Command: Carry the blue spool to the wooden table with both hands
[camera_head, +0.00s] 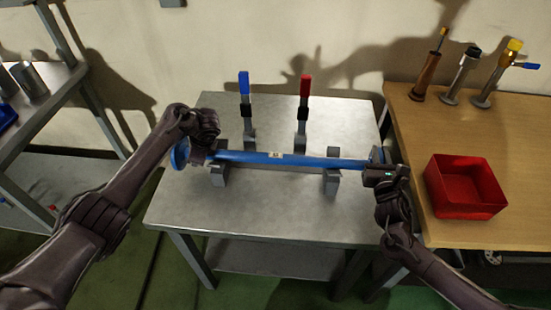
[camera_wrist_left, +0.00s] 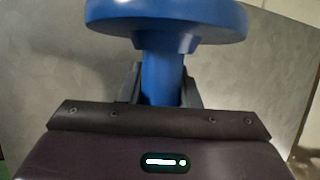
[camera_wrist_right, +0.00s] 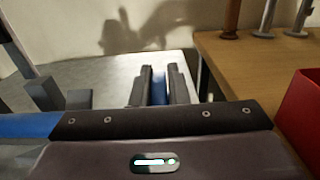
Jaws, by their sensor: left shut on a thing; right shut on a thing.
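The blue spool (camera_head: 300,160) lies level across the metal table, over or on two grey supports (camera_head: 331,180), with a small label near its middle. I cannot tell whether it touches them. My left gripper (camera_head: 208,150) is shut on its left end, just inside the round blue flange (camera_wrist_left: 165,18), and the blue shaft (camera_wrist_left: 161,75) shows between the fingers in the left wrist view. My right gripper (camera_head: 378,168) is shut on its right end; a blue part (camera_wrist_right: 159,86) shows between the fingers in the right wrist view. The wooden table (camera_head: 415,200) stands at the right.
The metal table (camera_head: 265,220) also bears a blue-handled clamp (camera_head: 244,90) and a red-handled clamp (camera_head: 304,95) behind the spool. A red bin (camera_head: 465,190) and several upright tools (camera_head: 465,75) occupy the wooden table. A metal shelf (camera_head: 45,110) stands at left.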

